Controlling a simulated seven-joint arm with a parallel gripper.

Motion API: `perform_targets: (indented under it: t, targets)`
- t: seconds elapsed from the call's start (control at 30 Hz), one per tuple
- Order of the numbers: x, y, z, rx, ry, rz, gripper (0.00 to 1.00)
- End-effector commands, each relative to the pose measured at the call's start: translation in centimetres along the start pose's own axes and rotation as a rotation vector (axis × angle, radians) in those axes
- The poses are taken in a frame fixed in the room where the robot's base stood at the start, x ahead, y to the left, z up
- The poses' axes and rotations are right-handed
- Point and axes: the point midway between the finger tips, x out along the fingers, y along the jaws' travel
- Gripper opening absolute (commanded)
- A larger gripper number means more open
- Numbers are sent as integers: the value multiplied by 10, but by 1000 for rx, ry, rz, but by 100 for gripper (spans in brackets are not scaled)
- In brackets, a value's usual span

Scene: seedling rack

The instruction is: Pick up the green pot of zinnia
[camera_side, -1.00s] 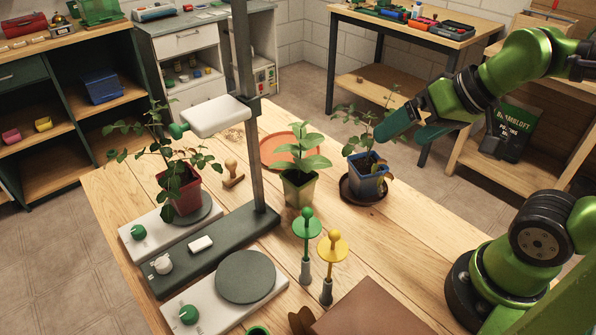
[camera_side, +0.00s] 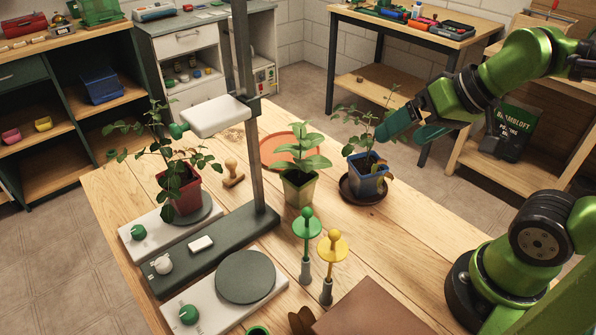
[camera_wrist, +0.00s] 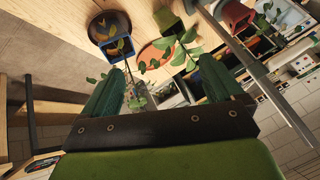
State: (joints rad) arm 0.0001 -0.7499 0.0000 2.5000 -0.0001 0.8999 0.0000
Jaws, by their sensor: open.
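The green pot (camera_side: 299,188) with a broad-leaved plant (camera_side: 303,152) stands upright on the middle of the wooden table. In the wrist view the green pot (camera_wrist: 166,18) is near the top, with leaves partly over the space between my fingers. My gripper (camera_side: 412,132) is open and empty, to the right of and higher than the green pot, near the plant in the blue pot. Its two teal fingers stand wide apart in the wrist view (camera_wrist: 162,75).
The blue pot (camera_side: 368,185) stands on a dark saucer (camera_side: 352,197), right of the green pot. The red pot (camera_side: 180,190) sits on a scale at left. A terracotta saucer (camera_side: 270,150) lies behind. A tall dark post (camera_side: 257,170) and green and yellow-topped stakes (camera_side: 306,225) stand nearby.

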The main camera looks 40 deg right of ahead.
Motion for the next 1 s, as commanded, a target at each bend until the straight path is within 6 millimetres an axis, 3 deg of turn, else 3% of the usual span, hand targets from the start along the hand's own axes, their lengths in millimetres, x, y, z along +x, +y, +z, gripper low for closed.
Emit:
perform_targets:
  t: [0.17,0.37,0.57,0.9,1.0]
  targets:
    - [2,-1,1,-3,-8,0,94]
    - [26,-8,-4,-25,-116,32,94]
    - [68,-30,-34,-116,-285,101,94]
    - [158,-62,-73,-303,-538,232,94]
    - [173,-68,-83,-342,-577,261,94]
